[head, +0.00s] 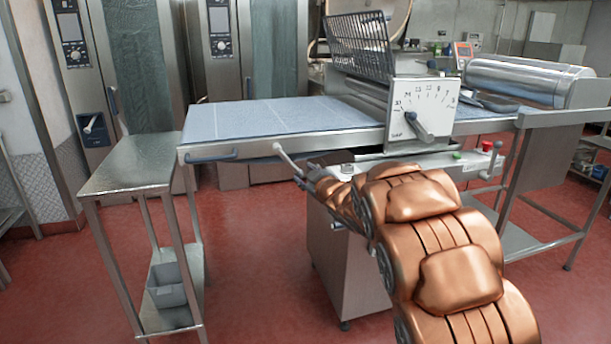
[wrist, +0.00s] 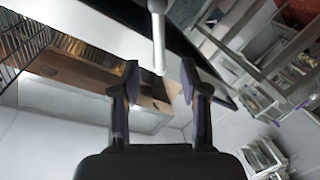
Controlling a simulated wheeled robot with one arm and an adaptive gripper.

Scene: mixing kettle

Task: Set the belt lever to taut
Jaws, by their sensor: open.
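A thin metal lever with a pale rounded end (head: 284,155), which looks like the belt lever, sticks out below the belt table's front edge. It slants up and to the left from near my gripper. My gripper (head: 303,178) is at the lower part of this lever. In the wrist view my gripper (wrist: 160,80) is open. A grey rod (wrist: 158,38), apparently the lever, comes down from the top to between the fingertips, with gaps on both sides. I cannot tell whether they touch. My arm hides part of the machine behind it.
The blue-grey belt (head: 285,115) lies on the steel table above the lever. A white dial plate with a dark handle (head: 418,125) stands to the right. A red button (head: 487,146) is farther right. A steel side table (head: 130,165) stands left; red floor is open in front.

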